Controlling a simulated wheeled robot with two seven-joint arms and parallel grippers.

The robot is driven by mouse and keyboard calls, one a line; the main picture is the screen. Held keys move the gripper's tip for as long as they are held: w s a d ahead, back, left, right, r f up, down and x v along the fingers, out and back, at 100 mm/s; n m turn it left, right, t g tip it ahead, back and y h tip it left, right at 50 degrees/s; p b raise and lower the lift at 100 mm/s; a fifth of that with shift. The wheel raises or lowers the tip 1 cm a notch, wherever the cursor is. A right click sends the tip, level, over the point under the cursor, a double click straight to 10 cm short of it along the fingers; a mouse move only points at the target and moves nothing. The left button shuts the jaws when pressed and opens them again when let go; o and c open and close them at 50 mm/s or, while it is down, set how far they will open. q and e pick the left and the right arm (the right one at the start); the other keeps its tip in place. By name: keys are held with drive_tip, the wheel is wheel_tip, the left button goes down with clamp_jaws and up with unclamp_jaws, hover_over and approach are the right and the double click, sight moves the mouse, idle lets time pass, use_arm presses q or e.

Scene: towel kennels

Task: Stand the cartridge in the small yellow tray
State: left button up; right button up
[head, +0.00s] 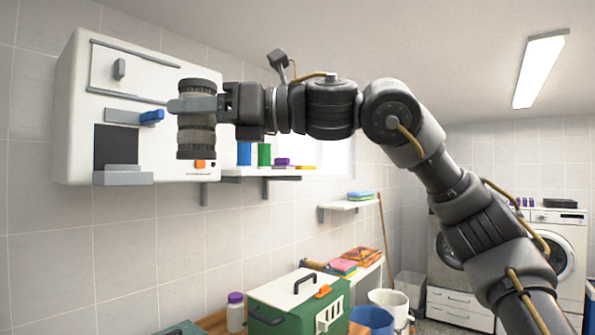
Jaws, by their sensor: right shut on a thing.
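My right gripper (197,104) is shut around the middle of an upright cylinder, the cartridge (196,138), which has a greyish see-through body and dark ends. It is held high, in front of the right part of a white wall unit (170,60). A small yellow-orange strip (305,167) lies at the right end of the wall shelf (245,173); I cannot tell whether it is the small yellow tray. My left gripper is not in view.
The wall unit has a blue lever (151,117), a dark recess (116,145) and a grey ledge (122,178). Blue, green and purple items stand on the shelf. Below are a green kennel (285,318) with a white top, a purple-lidded jar (235,314) and buckets (388,302).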

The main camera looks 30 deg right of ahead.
drive_tip(key=w+a+f+n+g, duration=0.1)
drive_tip(key=w+f, duration=0.2)
drive_tip(key=f, duration=1.4)
drive_tip(key=w+a+f, duration=0.1)
drive_tip(key=w+f, duration=0.3)
drive_tip(key=f, duration=1.2)
drive_tip(key=s+d+f+m+t+h, duration=0.2)
drive_tip(key=s+d+f, duration=0.2)
drive_tip(key=f, duration=0.5)
drive_tip(key=s+d+f+m+t+h, duration=0.2)
drive_tip(key=s+d+f, duration=0.3)
drive_tip(key=f, duration=0.4)
drive_tip(key=s+d+f+m+t+h, duration=0.2)
drive_tip(key=s+d+f, duration=0.2)
drive_tip(key=f, duration=0.6)
drive_tip(key=shift+s+d+m+t+h, duration=0.3)
drive_tip(key=shift+s+t, duration=0.1)
drive_tip(key=shift+s, duration=0.35)
